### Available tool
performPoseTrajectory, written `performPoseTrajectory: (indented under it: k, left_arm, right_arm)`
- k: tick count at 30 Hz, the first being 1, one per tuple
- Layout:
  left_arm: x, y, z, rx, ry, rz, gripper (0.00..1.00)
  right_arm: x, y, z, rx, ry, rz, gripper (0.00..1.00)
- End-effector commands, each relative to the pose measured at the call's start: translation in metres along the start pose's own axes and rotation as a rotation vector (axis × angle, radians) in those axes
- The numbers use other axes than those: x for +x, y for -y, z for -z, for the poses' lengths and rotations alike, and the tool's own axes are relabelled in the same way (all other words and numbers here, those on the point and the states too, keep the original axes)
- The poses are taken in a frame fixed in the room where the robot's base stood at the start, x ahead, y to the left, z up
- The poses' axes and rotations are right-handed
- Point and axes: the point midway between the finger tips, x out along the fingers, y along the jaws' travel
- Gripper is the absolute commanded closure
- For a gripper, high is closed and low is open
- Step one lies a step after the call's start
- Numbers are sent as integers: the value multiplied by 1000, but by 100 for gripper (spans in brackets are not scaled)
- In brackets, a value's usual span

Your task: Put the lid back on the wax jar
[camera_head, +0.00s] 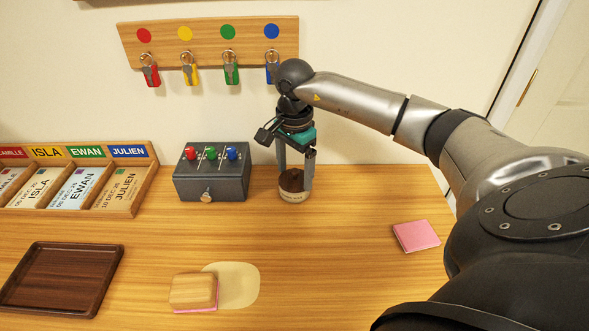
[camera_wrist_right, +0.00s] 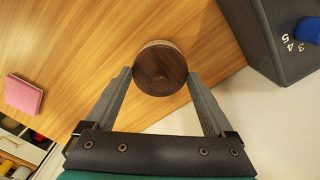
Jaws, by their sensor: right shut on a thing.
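The wax jar (camera_head: 294,195) is a small round pale container with dark print, standing on the table near the wall. Its dark brown wooden lid (camera_head: 293,176) is at the top of the jar. In the right wrist view the lid (camera_wrist_right: 160,70) is a round disc with a small knob, and a thin pale rim of the jar (camera_wrist_right: 158,43) shows past its far edge. My right gripper (camera_head: 296,181) points down and is shut on the lid, one finger on each side. Whether the lid is fully seated cannot be told. My left gripper is not in view.
A grey box (camera_head: 211,178) with coloured switches stands left of the jar. A key rack (camera_head: 210,45) hangs above. A wooden block (camera_head: 193,290), a brown tray (camera_head: 62,277), a card holder (camera_head: 148,172) and a pink pad (camera_head: 417,236) are also there.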

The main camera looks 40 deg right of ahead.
Motion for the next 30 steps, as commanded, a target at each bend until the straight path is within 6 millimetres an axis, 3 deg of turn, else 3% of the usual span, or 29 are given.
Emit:
performPoseTrajectory:
  k: [7, 8, 10, 23, 30]
  left_arm:
    - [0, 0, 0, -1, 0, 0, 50]
    - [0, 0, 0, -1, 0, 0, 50]
    - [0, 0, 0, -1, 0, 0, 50]
    - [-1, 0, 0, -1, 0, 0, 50]
    - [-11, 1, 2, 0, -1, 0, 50]
  right_arm:
    - [0, 0, 0, 0, 0, 1, 65]
    - [0, 0, 0, 0, 0, 1, 9]
    - [0, 0, 0, 0, 0, 1, 1]
    - [-1, 0, 0, 0, 0, 1, 0]
    - [-14, 0, 0, 1, 0, 2, 0]
